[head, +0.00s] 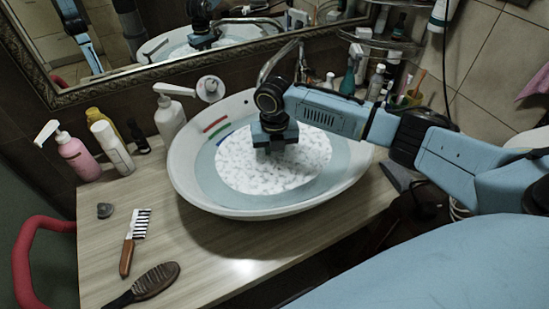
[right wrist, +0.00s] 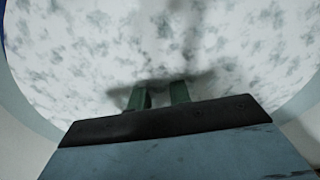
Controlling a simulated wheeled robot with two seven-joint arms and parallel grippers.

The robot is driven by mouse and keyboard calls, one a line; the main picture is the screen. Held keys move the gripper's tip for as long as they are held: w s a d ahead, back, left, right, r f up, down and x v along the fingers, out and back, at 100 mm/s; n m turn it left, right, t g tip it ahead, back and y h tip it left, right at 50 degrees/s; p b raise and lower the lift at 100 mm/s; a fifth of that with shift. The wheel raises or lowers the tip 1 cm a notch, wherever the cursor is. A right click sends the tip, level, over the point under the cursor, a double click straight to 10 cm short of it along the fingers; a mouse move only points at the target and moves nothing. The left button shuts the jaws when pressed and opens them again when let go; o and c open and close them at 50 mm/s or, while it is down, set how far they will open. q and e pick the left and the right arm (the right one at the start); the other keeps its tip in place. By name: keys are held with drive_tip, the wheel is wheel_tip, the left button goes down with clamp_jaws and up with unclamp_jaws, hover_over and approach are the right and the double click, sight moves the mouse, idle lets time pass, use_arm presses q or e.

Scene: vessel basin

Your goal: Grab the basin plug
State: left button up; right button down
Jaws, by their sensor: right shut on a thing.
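The oval basin (head: 190,185) stands on the wooden counter, with a white, grey-speckled round area (head: 235,165) inside it. My right gripper (head: 268,150) reaches down into the basin over this speckled area. In the right wrist view its two dark green fingers (right wrist: 160,94) point down with a narrow gap between them. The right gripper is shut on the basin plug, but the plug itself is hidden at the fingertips. My left gripper is not in view.
A faucet (head: 278,60) rises behind the basin. Pump bottles (head: 75,152) and other bottles stand left and behind. A comb (head: 135,235) and a hairbrush (head: 150,283) lie on the counter (head: 215,270) at the left. A mirror (head: 120,35) hangs behind.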

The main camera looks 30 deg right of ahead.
wheel_tip(320, 180, up, 9)
wheel_tip(320, 180, up, 8)
drive_tip(key=p, duration=0.8)
hover_over(274, 157)
drive_tip(key=shift+f, duration=0.15)
idle(0.4)
